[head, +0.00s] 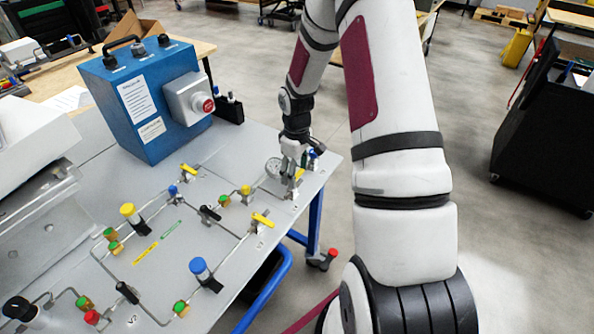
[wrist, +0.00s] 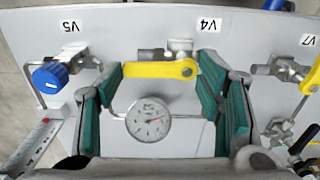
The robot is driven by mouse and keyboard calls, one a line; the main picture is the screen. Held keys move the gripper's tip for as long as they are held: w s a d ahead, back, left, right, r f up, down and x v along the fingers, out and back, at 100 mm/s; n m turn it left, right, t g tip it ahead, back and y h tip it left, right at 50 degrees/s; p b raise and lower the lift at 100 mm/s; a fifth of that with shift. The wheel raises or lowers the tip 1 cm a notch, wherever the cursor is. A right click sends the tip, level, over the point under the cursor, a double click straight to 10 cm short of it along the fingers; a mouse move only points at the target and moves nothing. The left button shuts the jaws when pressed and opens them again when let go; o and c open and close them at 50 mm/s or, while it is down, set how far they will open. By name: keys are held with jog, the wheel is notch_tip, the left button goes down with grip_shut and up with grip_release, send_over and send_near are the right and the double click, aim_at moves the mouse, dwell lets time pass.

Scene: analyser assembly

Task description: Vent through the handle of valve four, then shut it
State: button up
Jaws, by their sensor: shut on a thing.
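Valve four's yellow lever handle (wrist: 160,69) lies across the middle of the wrist view, level in the picture, below the V4 label (wrist: 208,26). Its metal body (wrist: 150,55) shows just behind it. My gripper (wrist: 161,82) has one green-padded finger at each end of the handle and is shut on it lengthwise. In the head view my gripper (head: 292,166) is down at the panel's far right corner, and it hides much of the handle.
Blue knob V5 (wrist: 49,77) is left of my fingers, and V7's yellow handle (wrist: 312,79) is to the right. The panel (head: 228,152) carries several other valves and tubes. A blue box (head: 145,100) with a red button stands behind. Open floor lies right of the panel.

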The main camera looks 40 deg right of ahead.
jog(key=o, duration=1.1)
jog(key=shift+o, duration=0.2)
notch_tip(320, 180, up, 12)
dwell(0.3)
notch_tip(320, 180, up, 9)
jog(key=t+h, duration=0.1)
send_over(297, 176)
jog(key=s+a, duration=0.2)
jog(key=a, duration=0.3)
jog(key=s+a+r+m+t, duration=0.2)
jog(key=s+a+r+m, duration=0.1)
jog(key=s+a+r, duration=0.75)
jog(key=s+a+r+m+t+y, duration=0.1)
jog(key=s+a+r+t, duration=0.1)
jog(key=s, duration=0.7)
jog(key=shift+s+a+r, duration=0.3)
jog(key=shift+a, duration=0.5)
